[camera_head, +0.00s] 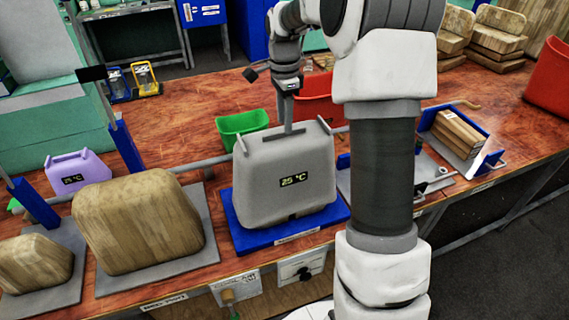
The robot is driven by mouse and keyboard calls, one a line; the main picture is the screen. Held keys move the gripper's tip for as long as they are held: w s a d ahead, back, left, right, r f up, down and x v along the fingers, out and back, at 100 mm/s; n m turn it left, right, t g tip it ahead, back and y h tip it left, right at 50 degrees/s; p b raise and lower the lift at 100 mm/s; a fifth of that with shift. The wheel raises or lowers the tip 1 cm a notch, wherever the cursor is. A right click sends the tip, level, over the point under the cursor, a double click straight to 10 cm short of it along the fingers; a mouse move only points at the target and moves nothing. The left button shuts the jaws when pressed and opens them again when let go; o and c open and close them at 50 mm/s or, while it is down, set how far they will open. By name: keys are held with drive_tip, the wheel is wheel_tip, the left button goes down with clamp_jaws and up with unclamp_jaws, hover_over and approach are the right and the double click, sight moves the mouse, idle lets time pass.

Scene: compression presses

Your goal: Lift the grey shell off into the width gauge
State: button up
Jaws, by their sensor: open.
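The grey shell (284,182), a rounded block with a "25 °C" display, stands upright on a blue base (262,238) at the middle front. My gripper (288,126) is open and points down at the shell's top, between its two raised end posts. One finger shows edge-on. I cannot tell whether the fingers touch the shell or surround a handle. The width gauge is not clearly identifiable.
A wooden form (138,222) on a grey plate stands left of the shell, with another wooden form (34,262) further left. A purple shell (80,172), a green bin (242,122) and a red bin (318,98) are behind. A grey rail runs behind the shell.

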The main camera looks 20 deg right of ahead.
drive_tip(key=shift+f, duration=1.25)
clamp_jaws()
drive_tip(key=shift+r, duration=0.1)
idle(0.3)
